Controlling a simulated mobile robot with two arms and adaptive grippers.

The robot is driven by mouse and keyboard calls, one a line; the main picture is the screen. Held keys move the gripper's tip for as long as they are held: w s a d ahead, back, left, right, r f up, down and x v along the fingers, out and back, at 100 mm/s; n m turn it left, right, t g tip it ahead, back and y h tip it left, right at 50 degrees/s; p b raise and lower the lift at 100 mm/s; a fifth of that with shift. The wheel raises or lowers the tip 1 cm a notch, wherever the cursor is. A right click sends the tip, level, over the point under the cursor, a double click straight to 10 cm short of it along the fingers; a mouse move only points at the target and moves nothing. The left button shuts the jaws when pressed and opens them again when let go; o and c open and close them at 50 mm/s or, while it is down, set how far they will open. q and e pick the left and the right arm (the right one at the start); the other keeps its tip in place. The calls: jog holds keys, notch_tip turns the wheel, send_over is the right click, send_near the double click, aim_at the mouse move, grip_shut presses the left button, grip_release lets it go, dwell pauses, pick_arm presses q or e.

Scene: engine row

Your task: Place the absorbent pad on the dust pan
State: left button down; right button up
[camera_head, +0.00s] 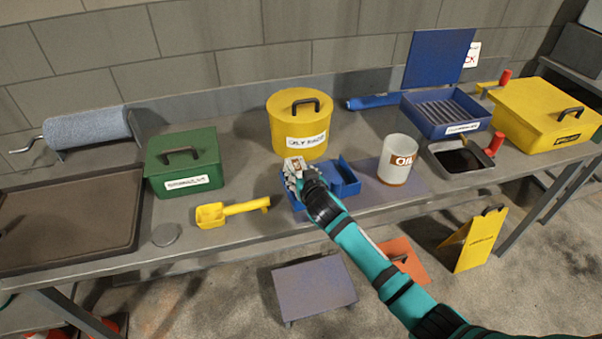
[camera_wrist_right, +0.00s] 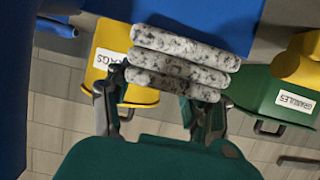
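The absorbent pad, a speckled grey-white ribbed piece, shows in the right wrist view (camera_wrist_right: 182,62) in front of a broad blue surface. I take this to be the blue dust pan, which shows in the head view (camera_head: 347,180). My right gripper (camera_head: 297,178) is over the pan's left part, with the pad at its tips. In the wrist view my right gripper's fingers (camera_wrist_right: 155,102) stand apart, and the pad reaches wider than the gap between them. Whether pad and pan touch is hard to tell. My left gripper is out of view.
Behind stands the yellow oily-rags bin (camera_head: 299,122). A green granules box (camera_head: 183,162) and a yellow scoop (camera_head: 228,211) are to the left.

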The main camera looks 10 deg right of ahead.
jog(key=shift+o, duration=0.4)
jog(key=shift+r, duration=0.1)
jog(key=shift+r+p, duration=0.35)
jog(key=shift+r, duration=0.15)
jog(key=v, duration=1.2)
jog(key=shift+r, duration=0.15)
jog(key=s+d+f+n+g, duration=0.15)
jog(key=s+f, duration=0.35)
jog(key=f, duration=0.7)
jog(key=s+f+g, duration=0.2)
jog(key=s+f, duration=0.4)
jog(key=f, duration=0.6)
jog(key=s+d+f+n+g, duration=0.15)
jog(key=s+f, duration=0.35)
jog(key=f, duration=0.6)
jog(key=s+d+f+g, duration=0.1)
jog(key=s+f+g, duration=0.1)
jog(key=s+f, duration=0.4)
jog(key=s+d+f+g, duration=0.2)
jog(key=s+f, duration=0.4)
jog(key=s, duration=1)
jog(key=s+d+f+m+g, duration=0.1)
jog(key=s+f+g, duration=0.2)
jog(key=s+f, duration=0.3)
jog(key=s, duration=0.5)
jog(key=shift+d+f+g, duration=0.25)
jog(key=shift+d+g, duration=0.05)
jog(key=shift+d, duration=0.1)
